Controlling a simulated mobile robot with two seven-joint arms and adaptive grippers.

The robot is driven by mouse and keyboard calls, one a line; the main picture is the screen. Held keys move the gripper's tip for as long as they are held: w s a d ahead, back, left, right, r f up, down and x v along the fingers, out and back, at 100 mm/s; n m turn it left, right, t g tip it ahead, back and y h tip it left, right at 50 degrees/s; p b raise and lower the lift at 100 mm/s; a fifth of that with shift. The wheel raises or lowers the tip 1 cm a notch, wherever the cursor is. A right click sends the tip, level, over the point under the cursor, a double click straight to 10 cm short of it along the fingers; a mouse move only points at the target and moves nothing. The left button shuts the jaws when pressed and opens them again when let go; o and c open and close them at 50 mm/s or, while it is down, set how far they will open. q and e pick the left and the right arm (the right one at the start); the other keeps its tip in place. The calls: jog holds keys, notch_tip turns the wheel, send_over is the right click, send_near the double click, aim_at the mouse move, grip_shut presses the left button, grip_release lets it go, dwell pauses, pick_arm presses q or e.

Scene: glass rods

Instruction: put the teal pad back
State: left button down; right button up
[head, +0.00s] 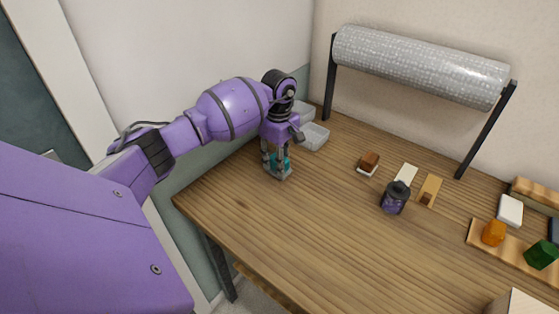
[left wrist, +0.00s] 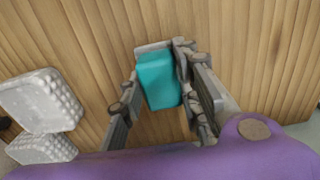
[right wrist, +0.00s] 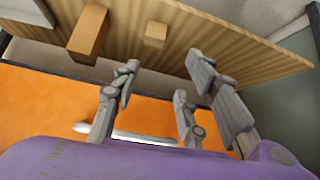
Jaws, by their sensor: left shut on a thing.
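The teal pad (left wrist: 158,82) is a small rounded block between the fingers of my left gripper (left wrist: 155,85), which is shut on it. In the head view, my left gripper (head: 277,166) points down near the table's left back edge. Only a little of the teal pad (head: 284,160) shows there between the grey fingers. The pad is low over the wood; I cannot tell whether it touches the table. My right gripper (right wrist: 160,95) shows only in the right wrist view, with its fingers apart and nothing between them.
Two light grey bumpy trays (head: 315,136) stand just behind my left gripper. A bubble-wrap roll (head: 420,68) hangs on a stand at the back. A purple lantern (head: 395,199), a brown block (head: 369,161) and an orange block (head: 493,233) are to the right. The table's front middle is clear.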

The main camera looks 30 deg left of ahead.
pick_arm(q)
jog(key=c, duration=1.7)
grip_release()
jog(key=shift+f, duration=0.25)
jog(key=o, duration=0.4)
jog(key=shift+r, duration=0.15)
notch_tip(320, 180, up, 12)
jog(key=shift+r+b, duration=0.2)
jog(key=shift+b, duration=0.15)
jog(key=shift+s+f, duration=0.1)
